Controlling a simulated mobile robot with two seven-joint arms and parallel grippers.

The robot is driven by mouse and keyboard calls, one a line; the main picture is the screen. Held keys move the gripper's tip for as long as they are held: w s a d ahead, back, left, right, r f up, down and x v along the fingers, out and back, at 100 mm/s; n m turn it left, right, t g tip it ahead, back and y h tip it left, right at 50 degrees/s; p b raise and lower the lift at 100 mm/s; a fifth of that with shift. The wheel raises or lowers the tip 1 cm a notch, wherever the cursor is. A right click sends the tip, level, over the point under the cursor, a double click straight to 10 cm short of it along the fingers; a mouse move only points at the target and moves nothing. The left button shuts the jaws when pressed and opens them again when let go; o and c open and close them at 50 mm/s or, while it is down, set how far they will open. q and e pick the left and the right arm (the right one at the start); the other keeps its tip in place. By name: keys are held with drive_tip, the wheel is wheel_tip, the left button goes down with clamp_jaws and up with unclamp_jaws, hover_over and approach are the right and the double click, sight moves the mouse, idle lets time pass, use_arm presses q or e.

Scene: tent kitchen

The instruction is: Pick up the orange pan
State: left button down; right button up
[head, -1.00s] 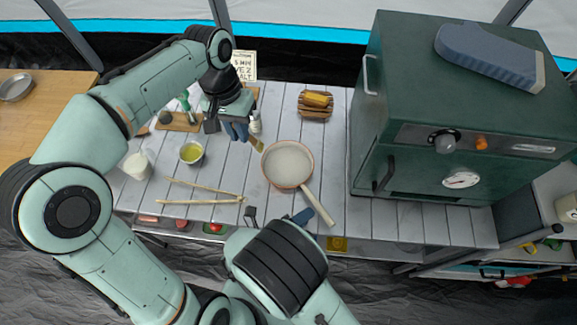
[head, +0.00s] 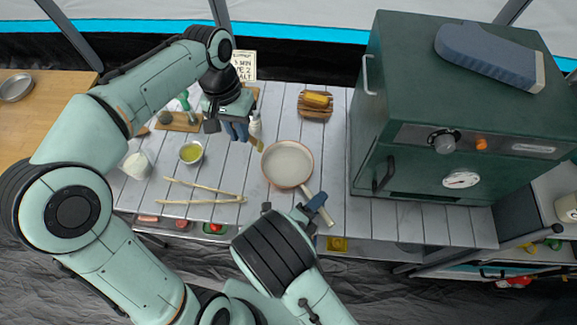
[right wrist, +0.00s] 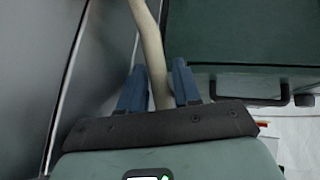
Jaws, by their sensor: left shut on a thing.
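The pan (head: 287,163) has an orange-pink rim and a cream inside, and it rests on the slatted table. Its cream handle points toward the front right. My right gripper (head: 318,208) is at the handle's end, with its blue fingers on either side of it. In the right wrist view the handle (right wrist: 151,45) runs between the open fingers, with gaps beside it. My left gripper (head: 238,131) is left of and behind the pan. It is shut on what looks like a brush (head: 259,146) with tan bristles; the grip itself is partly hidden.
A green oven (head: 455,140) stands right of the pan. Wooden tongs (head: 205,190), a bowl of yellow liquid (head: 191,153) and a white cup (head: 137,163) are at the left. A rack with yellow food (head: 316,101) lies behind the pan.

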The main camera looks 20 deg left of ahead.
clamp_jaws()
drive_tip(key=shift+r, duration=0.15)
drive_tip(key=shift+r, duration=0.6)
wheel_tip(320, 180, up, 2)
drive_tip(key=shift+r, duration=0.1)
drive_tip(key=s+a, duration=0.1)
drive_tip(key=a, duration=0.5)
drive_tip(key=s+a, duration=0.1)
drive_tip(key=a, duration=0.4)
drive_tip(key=s+a, duration=0.2)
drive_tip(key=a, duration=0.4)
drive_tip(key=shift+s+a, duration=0.1)
drive_tip(key=shift+a, duration=0.2)
